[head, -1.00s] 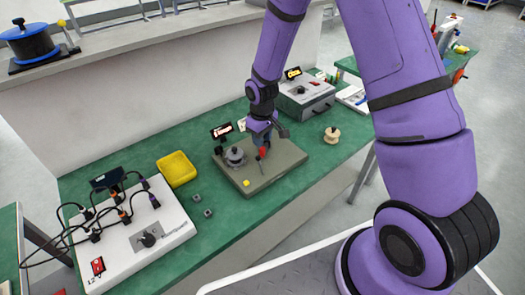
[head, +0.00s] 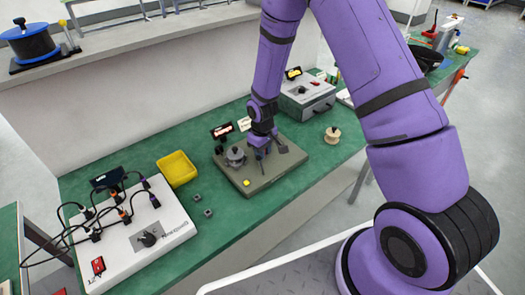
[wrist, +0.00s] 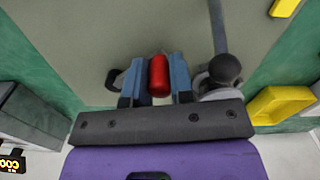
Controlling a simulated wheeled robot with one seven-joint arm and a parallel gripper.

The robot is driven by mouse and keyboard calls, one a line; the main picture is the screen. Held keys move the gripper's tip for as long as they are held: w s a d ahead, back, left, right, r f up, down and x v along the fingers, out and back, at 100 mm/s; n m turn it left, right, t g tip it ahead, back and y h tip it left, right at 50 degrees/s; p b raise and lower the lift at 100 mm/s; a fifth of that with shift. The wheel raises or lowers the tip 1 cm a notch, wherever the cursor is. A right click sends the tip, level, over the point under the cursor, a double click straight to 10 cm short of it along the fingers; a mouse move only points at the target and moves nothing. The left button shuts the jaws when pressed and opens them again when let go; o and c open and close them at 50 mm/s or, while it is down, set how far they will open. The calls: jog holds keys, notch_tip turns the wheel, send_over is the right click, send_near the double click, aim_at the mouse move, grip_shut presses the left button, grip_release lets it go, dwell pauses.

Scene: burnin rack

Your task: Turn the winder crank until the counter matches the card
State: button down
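The winder (head: 262,183) is a grey-green base plate on the green bench, with a grey spool hub (head: 235,157) at its left and a yellow square on its front. Its red crank handle (wrist: 159,75) sits between the two blue fingers of my gripper (wrist: 158,78) in the wrist view, and the fingers look closed against its sides. In the head view my gripper (head: 262,150) hides the handle. A small dark counter display (head: 222,131) stands behind the winder; its digits are too small to read. A pale card (head: 244,124) stands to its right.
A yellow tray (head: 176,168) and small grey blocks (head: 197,198) lie left of the winder. A white panel with cables (head: 140,240) is further left. A grey box (head: 306,97) stands behind right, and a wooden spool (head: 332,134) lies to the right.

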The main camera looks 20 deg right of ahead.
jog(key=shift+a, duration=0.1)
jog(key=w+m, duration=0.1)
jog(key=a+m, duration=0.1)
jog(key=m, duration=0.1)
jog(key=shift+w+a+m, duration=0.3)
jog(key=shift+w, duration=0.05)
jog(key=w+m, duration=0.1)
jog(key=m, duration=0.1)
jog(key=w+a+m, duration=0.1)
jog(key=m, duration=0.1)
jog(key=shift+w+a+m, duration=0.1)
jog(key=shift+w+m, duration=0.2)
jog(key=shift+w+a+m, duration=0.1)
jog(key=shift+w+m, duration=0.5)
jog(key=shift+m, duration=0.3)
jog(key=w+m, duration=0.2)
jog(key=m, duration=0.1)
jog(key=shift+w+m, duration=0.15)
jog(key=shift+m, duration=0.15)
jog(key=shift+w+d+m, duration=0.35)
jog(key=shift+w+m, duration=0.25)
jog(key=shift+m, duration=0.45)
jog(key=shift+w+d+m, duration=0.3)
jog(key=shift+w+m, duration=0.3)
jog(key=shift+m, duration=0.45)
jog(key=c, duration=1.3)
grip_release()
